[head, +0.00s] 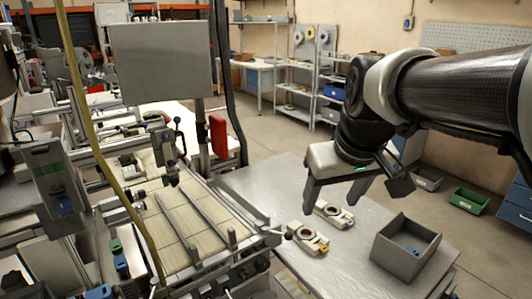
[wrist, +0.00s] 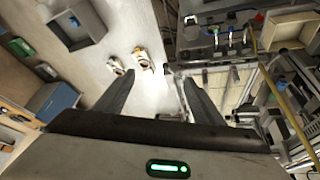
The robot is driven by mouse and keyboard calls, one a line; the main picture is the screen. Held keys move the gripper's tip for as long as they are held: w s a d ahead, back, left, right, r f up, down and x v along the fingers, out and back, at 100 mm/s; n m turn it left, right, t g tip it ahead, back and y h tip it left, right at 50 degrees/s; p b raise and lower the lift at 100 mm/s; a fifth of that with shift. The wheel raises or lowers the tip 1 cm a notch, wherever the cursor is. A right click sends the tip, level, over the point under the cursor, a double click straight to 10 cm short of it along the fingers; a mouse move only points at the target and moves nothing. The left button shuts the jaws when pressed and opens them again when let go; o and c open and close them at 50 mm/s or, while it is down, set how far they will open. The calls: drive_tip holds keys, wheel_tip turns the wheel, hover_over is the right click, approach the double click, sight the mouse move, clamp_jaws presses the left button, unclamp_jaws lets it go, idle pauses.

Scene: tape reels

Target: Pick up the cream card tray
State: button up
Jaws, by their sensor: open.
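A cream open tray with raised walls (wrist: 290,32) shows at the upper right of the wrist view, beyond the machine parts; I cannot be sure it is the card tray. I cannot make it out in the head view. My gripper (head: 332,198) is open and empty, above the grey table, with its fingers pointing down. In the wrist view the fingers of my gripper (wrist: 160,76) are spread apart with nothing between them.
Two small cream pieces with round brown rings (head: 307,236) (head: 333,212) lie on the grey table (head: 345,270). A grey open box (head: 404,248) stands at its right. Machine rails (head: 190,225) border the table at left. A green bin (head: 468,200) sits on the floor.

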drive_tip(key=w+d+f+n+b, duration=0.1)
drive_tip(key=w+f+n+b, duration=0.3)
drive_tip(key=w, duration=0.8)
drive_tip(key=n+g+y+b, duration=0.1)
drive_tip(key=y+b, duration=0.1)
drive_tip(key=b, duration=0.2)
hover_over(297, 226)
drive_tip(key=s+d, duration=0.2)
drive_tip(key=s, duration=0.1)
drive_tip(key=f, duration=2.9)
drive_tip(key=shift+w+a, duration=0.25)
drive_tip(key=shift+y, duration=0.3)
drive_tip(key=shift+x, duration=3.2)
drive_tip(key=shift+d, duration=0.2)
drive_tip(key=c, duration=1.3)
